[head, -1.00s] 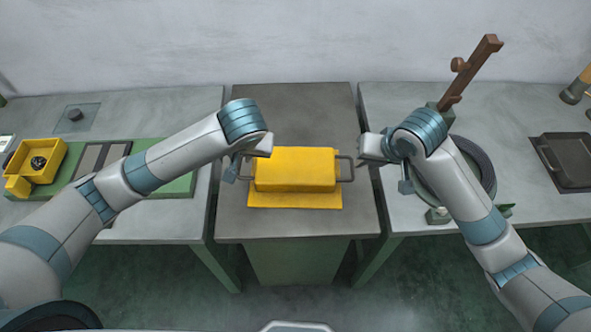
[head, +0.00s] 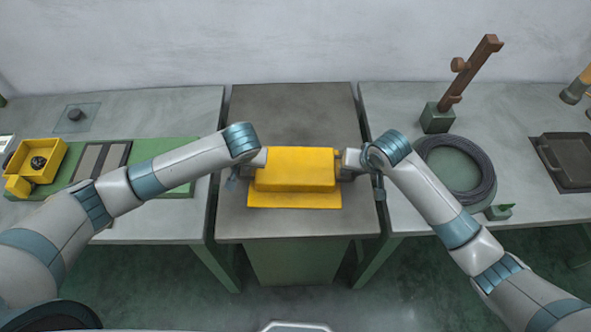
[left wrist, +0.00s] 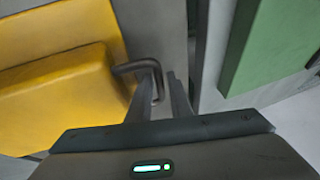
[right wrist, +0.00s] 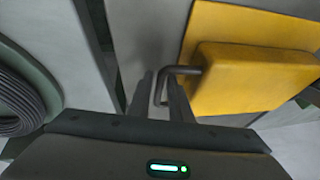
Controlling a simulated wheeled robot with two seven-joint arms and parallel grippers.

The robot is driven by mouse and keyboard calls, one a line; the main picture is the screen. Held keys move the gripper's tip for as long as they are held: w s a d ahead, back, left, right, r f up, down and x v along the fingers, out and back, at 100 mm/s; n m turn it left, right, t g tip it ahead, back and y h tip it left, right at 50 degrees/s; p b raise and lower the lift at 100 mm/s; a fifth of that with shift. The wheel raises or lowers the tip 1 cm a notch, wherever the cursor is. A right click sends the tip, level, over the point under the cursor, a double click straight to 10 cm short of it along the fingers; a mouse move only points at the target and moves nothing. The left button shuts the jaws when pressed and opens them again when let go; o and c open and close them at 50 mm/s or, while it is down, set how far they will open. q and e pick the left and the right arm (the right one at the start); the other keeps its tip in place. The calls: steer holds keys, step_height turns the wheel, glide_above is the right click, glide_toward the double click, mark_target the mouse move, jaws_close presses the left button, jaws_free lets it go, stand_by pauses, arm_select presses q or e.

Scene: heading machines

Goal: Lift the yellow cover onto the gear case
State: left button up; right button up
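The yellow cover (head: 295,168) sits level on the middle table, with a flat yellow ledge along its front. A dark bent handle stands out from each end. My left gripper (head: 258,162) is at the left handle; in the left wrist view its fingers stand apart on either side of that handle (left wrist: 140,66). My right gripper (head: 347,163) is at the right handle; in the right wrist view its fingers also stand apart around that handle (right wrist: 178,70). A small yellow box (head: 57,163) with a dark round part inside is on the left table; I cannot tell whether it is the gear case.
The middle table (head: 290,108) is bare behind the cover. The right table holds a coil of dark cable (head: 487,165), a brown post on a green block (head: 437,118) and a dark tray (head: 570,178). A green mat (head: 185,186) lies on the left table.

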arm_select(q)
jaws_close()
arm_select(e)
jaws_close()
arm_select(q)
steer(key=shift+r, duration=0.1)
arm_select(e)
steer(key=shift+r, duration=0.1)
stand_by(1.0)
